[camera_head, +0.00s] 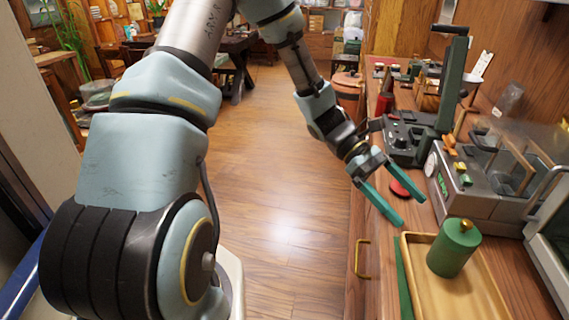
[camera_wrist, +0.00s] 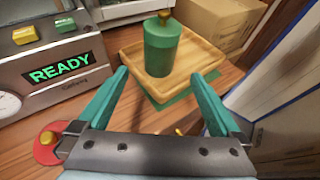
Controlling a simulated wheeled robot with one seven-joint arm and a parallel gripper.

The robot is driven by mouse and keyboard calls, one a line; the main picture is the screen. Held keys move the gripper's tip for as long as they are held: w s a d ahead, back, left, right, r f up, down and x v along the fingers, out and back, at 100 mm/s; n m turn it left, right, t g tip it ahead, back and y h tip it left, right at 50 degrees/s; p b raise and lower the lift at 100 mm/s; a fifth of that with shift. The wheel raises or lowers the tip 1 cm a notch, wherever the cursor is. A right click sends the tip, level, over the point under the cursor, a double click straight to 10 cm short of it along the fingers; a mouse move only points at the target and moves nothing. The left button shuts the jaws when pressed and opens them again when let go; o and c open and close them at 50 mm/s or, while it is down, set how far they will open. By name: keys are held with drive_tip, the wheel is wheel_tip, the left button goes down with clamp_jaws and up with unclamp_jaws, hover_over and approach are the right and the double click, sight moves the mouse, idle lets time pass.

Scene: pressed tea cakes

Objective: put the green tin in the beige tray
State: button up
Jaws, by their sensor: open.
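The green tin (camera_head: 453,252), a cylinder with a brass knob on its lid, stands upright in the beige tray (camera_head: 416,262) on the counter. In the wrist view the tin (camera_wrist: 161,50) stands inside the tray (camera_wrist: 203,62), near its left side. My gripper (camera_head: 400,198) is open and empty, above the counter's front edge, short of the tray and apart from the tin. In the wrist view my gripper's fingers (camera_wrist: 162,78) spread to either side below the tin. The tin's underside is hidden.
A green mat (camera_head: 403,280) lies partly under the tray. A grey machine (camera_head: 478,195) with a READY display (camera_wrist: 60,73) stands beside it. A red disc (camera_head: 407,189) lies near my gripper. A cardboard box (camera_wrist: 222,22) sits beyond the tray. The floor left of the counter is open.

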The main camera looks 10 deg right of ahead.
drive_tip(key=w+a+r+m+t+y, duration=0.1)
drive_tip(key=w+a+t, duration=0.3)
drive_tip(key=a, duration=0.7)
drive_tip(key=w+a+r+m+t+y, duration=0.2)
drive_tip(key=w+a+m+t+y, duration=0.1)
drive_tip(key=a, duration=0.9)
drive_tip(key=w+a+r+m+t+y, duration=0.1)
drive_tip(key=w+a+m+t+y, duration=0.2)
drive_tip(key=a, duration=0.9)
drive_tip(key=w+t, duration=0.3)
drive_tip(key=shift+w+r+m, duration=0.15)
drive_tip(key=shift+r+m, duration=0.1)
drive_tip(key=shift+m, duration=0.15)
drive_tip(key=shift+a, duration=0.1)
